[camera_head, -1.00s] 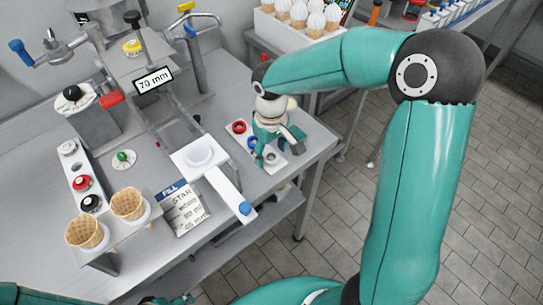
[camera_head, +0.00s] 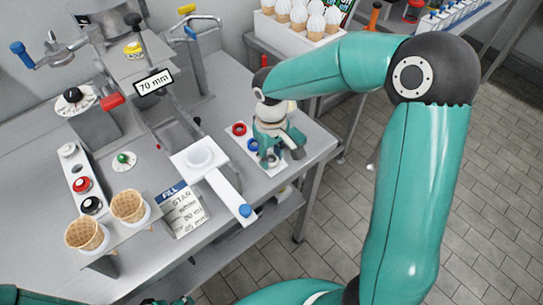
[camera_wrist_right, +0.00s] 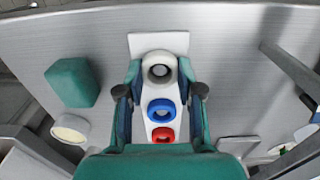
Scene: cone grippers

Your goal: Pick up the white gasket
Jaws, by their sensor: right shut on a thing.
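The white gasket (camera_wrist_right: 160,66) is the pale ring at the far end of a white strip in the right wrist view, lying between the fingers of my right gripper (camera_wrist_right: 160,75). The fingers are shut on its two sides. In the head view my right gripper (camera_head: 270,158) points down over the near end of the strip and hides most of the gasket. A small part of my left gripper (camera_head: 168,300) shows at the bottom edge of the head view; its fingers cannot be made out.
A blue ring (camera_wrist_right: 161,111) and a red ring (camera_wrist_right: 163,134) sit on the same strip (camera_head: 230,121), in line with the gasket. Waffle cones (camera_head: 128,206) stand at the front left.

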